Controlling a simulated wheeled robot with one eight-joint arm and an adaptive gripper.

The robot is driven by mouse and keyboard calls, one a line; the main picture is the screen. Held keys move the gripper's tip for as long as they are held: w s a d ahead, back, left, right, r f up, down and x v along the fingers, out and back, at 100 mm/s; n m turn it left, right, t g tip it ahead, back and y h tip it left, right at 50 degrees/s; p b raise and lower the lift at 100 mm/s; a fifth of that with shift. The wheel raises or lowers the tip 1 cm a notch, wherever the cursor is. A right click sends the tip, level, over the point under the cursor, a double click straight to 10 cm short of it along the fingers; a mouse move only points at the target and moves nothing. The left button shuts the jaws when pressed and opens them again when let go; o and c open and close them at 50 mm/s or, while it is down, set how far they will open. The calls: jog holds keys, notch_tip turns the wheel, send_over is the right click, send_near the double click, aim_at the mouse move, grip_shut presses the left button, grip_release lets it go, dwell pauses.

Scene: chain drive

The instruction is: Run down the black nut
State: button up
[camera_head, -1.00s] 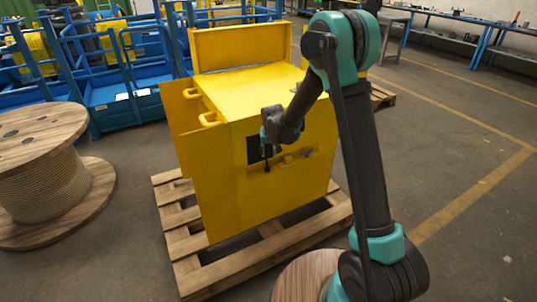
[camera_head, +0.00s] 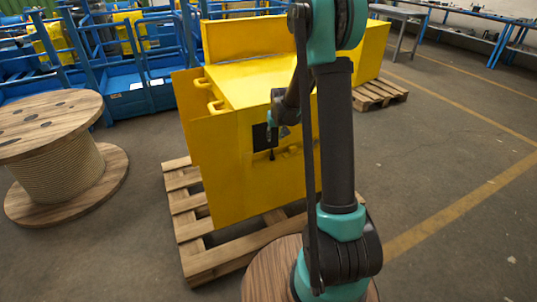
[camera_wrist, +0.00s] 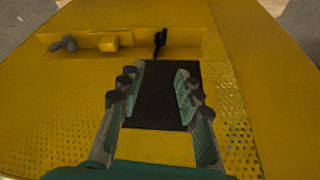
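The yellow chain drive housing (camera_head: 235,165) stands on a wooden pallet. In the wrist view a shallow recess (camera_wrist: 190,37) in its yellow face holds a small upright black piece (camera_wrist: 160,42). I cannot tell whether this is the black nut. My gripper (camera_wrist: 160,78) is open and empty in the wrist view, its fingers either side of a flat black rectangle (camera_wrist: 162,100) on the face. The black piece lies past the fingertips, apart from them. In the head view my gripper (camera_head: 272,136) is small and partly hidden by my arm.
A grey part (camera_wrist: 66,44) and a yellow block (camera_wrist: 108,42) sit in the recess left of the black piece. The pallet (camera_head: 205,262) surrounds the housing's foot. A wooden cable spool (camera_head: 60,165) stands at left. Bare floor lies to the right.

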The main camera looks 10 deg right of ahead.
jog(key=x, duration=1.5)
jog(key=shift+f, duration=0.25)
grip_shut()
